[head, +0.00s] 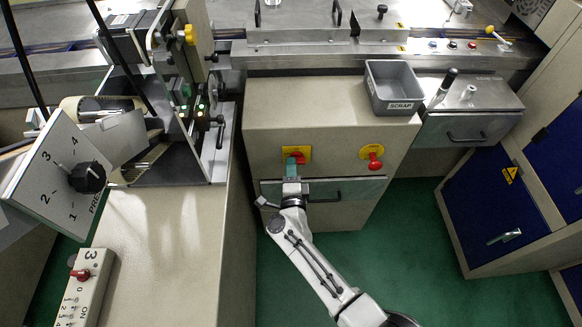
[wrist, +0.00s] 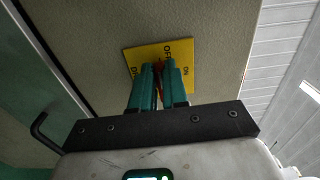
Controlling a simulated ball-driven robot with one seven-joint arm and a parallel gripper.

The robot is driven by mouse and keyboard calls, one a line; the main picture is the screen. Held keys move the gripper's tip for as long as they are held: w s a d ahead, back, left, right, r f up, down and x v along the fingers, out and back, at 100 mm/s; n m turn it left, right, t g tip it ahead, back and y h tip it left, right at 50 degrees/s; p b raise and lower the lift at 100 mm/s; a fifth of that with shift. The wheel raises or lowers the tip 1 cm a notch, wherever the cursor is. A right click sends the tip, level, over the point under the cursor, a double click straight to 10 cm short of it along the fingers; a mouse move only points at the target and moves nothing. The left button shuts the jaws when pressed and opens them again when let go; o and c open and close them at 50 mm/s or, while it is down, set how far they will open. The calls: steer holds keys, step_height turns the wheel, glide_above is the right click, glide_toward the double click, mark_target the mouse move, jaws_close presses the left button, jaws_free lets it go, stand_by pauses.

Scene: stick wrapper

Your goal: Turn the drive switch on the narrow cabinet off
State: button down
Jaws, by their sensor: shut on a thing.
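My gripper (head: 294,163) is at the left switch, whose yellow plate (head: 303,151) shows around the fingers. In the wrist view the teal fingers (wrist: 159,72) are shut on the red switch handle (wrist: 160,64). The yellow plate (wrist: 147,53) there reads OFF at the top and ON at the right. The fingers hide most of the handle, so I cannot tell its exact angle. The right switch (head: 374,160) is free. I cannot read a name on either switch.
A drawer front with a dark handle (head: 325,197) lies just below the switches, close to my wrist. A grey SCRAP bin (head: 392,88) stands on the cabinet. A blue-doored cabinet (head: 493,205) is at the right. Green floor (head: 415,235) is clear between them.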

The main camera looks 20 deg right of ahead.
steer(key=shift+f, duration=0.1)
steer(key=c, duration=1.1)
jaws_free()
steer(key=shift+c, duration=0.2)
steer(key=p+v, duration=0.1)
steer(key=v, duration=0.9)
steer(key=shift+s+a, duration=0.15)
steer(key=shift+s, duration=0.25)
